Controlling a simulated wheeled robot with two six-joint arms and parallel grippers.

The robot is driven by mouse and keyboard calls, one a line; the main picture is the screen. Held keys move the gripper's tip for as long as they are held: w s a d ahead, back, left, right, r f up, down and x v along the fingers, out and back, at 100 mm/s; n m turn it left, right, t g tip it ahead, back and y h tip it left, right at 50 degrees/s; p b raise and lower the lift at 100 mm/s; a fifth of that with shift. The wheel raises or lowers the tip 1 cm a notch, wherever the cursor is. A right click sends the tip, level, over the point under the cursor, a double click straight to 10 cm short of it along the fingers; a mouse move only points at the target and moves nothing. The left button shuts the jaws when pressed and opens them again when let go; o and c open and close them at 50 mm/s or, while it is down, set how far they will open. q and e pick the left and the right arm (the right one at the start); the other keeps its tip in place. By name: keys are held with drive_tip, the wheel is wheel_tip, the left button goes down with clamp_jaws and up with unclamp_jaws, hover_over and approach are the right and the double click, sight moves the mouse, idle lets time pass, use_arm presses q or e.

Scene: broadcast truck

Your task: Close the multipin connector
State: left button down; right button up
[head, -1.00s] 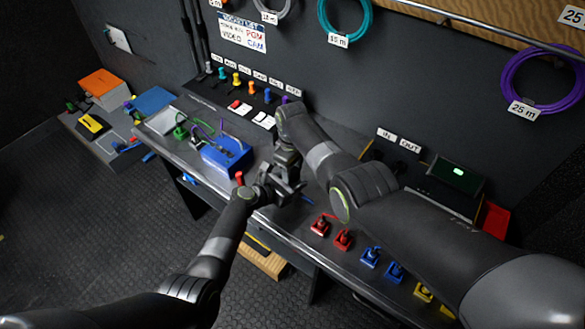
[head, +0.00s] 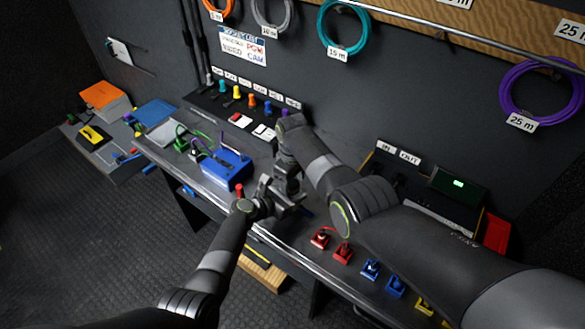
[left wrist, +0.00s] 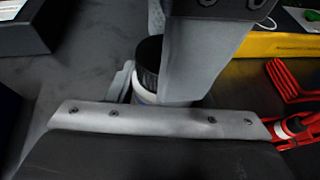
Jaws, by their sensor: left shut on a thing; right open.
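My left gripper (head: 284,203) is above the front of the bench, right of the blue box (head: 226,170). It is shut on a dark cylinder with a white band (left wrist: 149,68), seen in the left wrist view, partly hidden behind a grey finger. This may be a connector part; I cannot tell whether its halves are joined. My right gripper (head: 288,184) points down from above, close to the left one, and is open. The two overlap in the head view, and whether they touch is unclear. No connector shows clearly in the head view.
Red sockets (head: 343,254) and blue sockets (head: 371,268) line the bench front at the right. A grey tray (head: 164,132) and green part (head: 181,143) are left of the blue box. Coloured plugs (head: 252,101) stand at the back. A dark screen (head: 458,184) is at right.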

wheel_tip(320, 180, up, 12)
idle(0.6)
use_arm(q)
drive_tip(key=c, duration=0.6)
unclamp_jaws()
use_arm(e)
drive_tip(key=shift+f, duration=0.1)
